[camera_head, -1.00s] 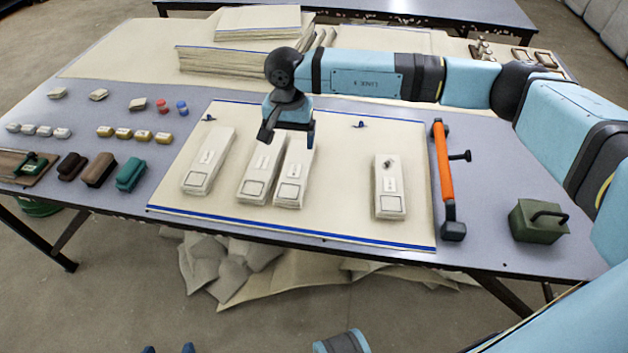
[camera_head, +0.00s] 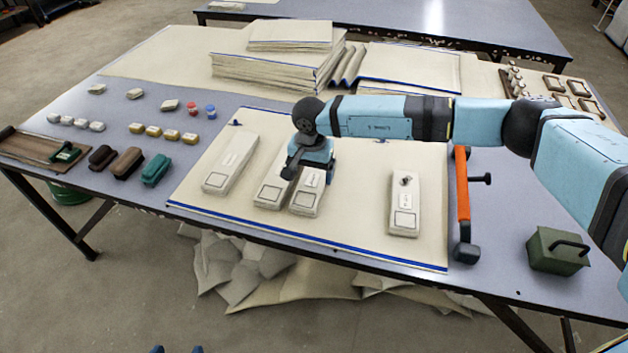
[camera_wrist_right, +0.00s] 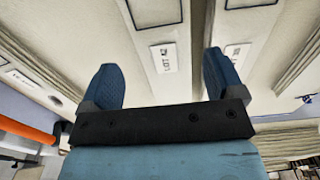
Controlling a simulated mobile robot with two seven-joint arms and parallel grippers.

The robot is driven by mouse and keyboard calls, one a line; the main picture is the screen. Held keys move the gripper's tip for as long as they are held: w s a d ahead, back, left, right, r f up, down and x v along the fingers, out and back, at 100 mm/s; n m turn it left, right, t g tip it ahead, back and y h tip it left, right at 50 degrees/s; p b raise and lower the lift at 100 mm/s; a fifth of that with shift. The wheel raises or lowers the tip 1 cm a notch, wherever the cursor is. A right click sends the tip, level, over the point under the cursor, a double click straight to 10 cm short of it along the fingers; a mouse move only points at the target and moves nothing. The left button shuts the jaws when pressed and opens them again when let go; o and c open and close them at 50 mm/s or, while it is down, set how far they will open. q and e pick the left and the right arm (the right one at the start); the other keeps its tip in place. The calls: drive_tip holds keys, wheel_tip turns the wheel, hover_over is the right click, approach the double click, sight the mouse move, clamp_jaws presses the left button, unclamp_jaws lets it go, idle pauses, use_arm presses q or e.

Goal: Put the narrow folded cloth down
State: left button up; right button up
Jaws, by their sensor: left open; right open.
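Several narrow folded cream cloths lie on the cream cloth mat (camera_head: 350,175): one at left (camera_head: 228,168), a pair in the middle, left one (camera_head: 270,190) and right one (camera_head: 306,202), and one at right (camera_head: 403,210). My right gripper (camera_head: 308,172) is over the back part of the middle pair and hides it. In the right wrist view, its blue fingers (camera_wrist_right: 160,68) are apart, with the labelled cloth (camera_wrist_right: 165,60) between them; I cannot tell whether they touch it. Only the tips of my left gripper (camera_head: 178,349) show at the bottom edge, apart and empty.
An orange-handled bar (camera_head: 463,195) and a green box with a handle (camera_head: 558,250) stand right of the mat. Stacked cloths (camera_head: 275,70) lie behind. Brushes (camera_head: 127,164) and small blocks are at left. Loose cloth (camera_head: 250,275) lies on the floor below.

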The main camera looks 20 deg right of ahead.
sight(310, 186)
drive_tip(key=f, duration=0.4)
drive_tip(key=shift+w+f, duration=0.2)
drive_tip(key=shift+f, duration=0.2)
drive_tip(key=shift+c, duration=0.4)
drive_tip(key=c, duration=0.7)
drive_tip(key=shift+r, duration=0.2)
drive_tip(key=shift+c, duration=0.2)
